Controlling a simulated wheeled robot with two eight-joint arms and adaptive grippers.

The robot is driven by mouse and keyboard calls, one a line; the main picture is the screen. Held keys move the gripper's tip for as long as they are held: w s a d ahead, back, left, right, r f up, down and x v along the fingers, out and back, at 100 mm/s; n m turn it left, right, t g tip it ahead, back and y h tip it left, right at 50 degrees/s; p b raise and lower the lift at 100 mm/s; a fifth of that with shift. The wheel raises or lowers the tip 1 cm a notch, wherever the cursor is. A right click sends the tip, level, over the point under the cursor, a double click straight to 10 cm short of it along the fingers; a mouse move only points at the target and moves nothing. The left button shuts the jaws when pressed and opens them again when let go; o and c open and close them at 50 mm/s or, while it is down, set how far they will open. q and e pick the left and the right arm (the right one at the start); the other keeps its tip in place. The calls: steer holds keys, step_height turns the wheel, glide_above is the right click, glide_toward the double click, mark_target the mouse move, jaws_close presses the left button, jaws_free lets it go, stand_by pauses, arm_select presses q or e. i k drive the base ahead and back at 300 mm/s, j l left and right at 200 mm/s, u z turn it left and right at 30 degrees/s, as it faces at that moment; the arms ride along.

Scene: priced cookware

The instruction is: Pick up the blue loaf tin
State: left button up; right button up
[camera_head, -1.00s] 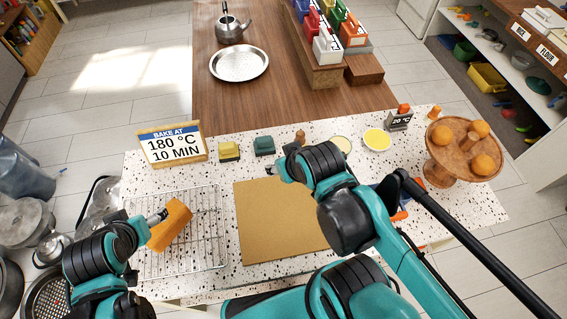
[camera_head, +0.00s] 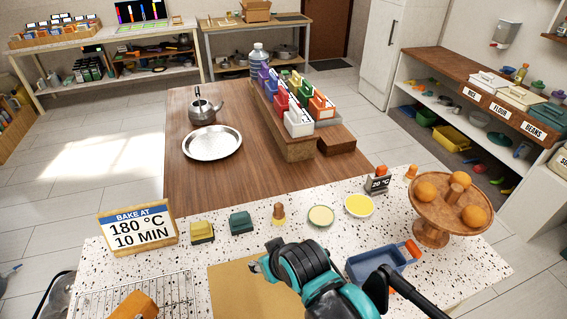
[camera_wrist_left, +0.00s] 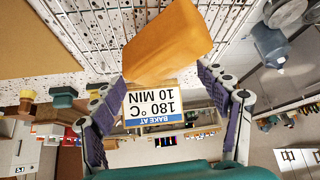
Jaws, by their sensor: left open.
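The blue loaf tin (camera_head: 372,262) lies on the speckled counter at the right in the head view, beside my right arm, which hides part of its near side. An orange object (camera_head: 413,249) is at its right end. My right gripper (camera_head: 258,263) is over the back edge of the tan board, left of the tin; its jaws are too small and covered to read. My left gripper (camera_wrist_left: 158,112) shows only in its wrist view, open with purple pads apart. An orange-brown loaf-shaped block (camera_wrist_left: 168,38) lies beyond its fingertips, also seen at the head view's bottom edge (camera_head: 136,306).
A wire rack (camera_head: 140,292) and tan board (camera_head: 232,290) are at the front. Behind them stand a sign (camera_head: 138,228), yellow tub (camera_head: 201,232), green tub (camera_head: 240,222), a shaker (camera_head: 279,213) and bowls (camera_head: 359,206). A fruit stand (camera_head: 432,232) is at right.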

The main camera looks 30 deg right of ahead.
mark_target(359, 267)
steer(key=k+l+z, duration=0.15)
steer(key=z, duration=0.3)
steer(key=k+l+z, duration=0.1)
steer(key=l+z, duration=0.25)
steer(key=z, duration=0.15)
steer(key=l+z, duration=0.3)
steer(key=z, duration=0.15)
steer(key=i+l, duration=0.1)
steer(key=l, duration=0.3)
steer(key=i+l, duration=0.15)
steer(key=l, duration=0.25)
steer(key=i+l, duration=0.1)
steer(key=l, duration=0.35)
steer(key=z, duration=0.05)
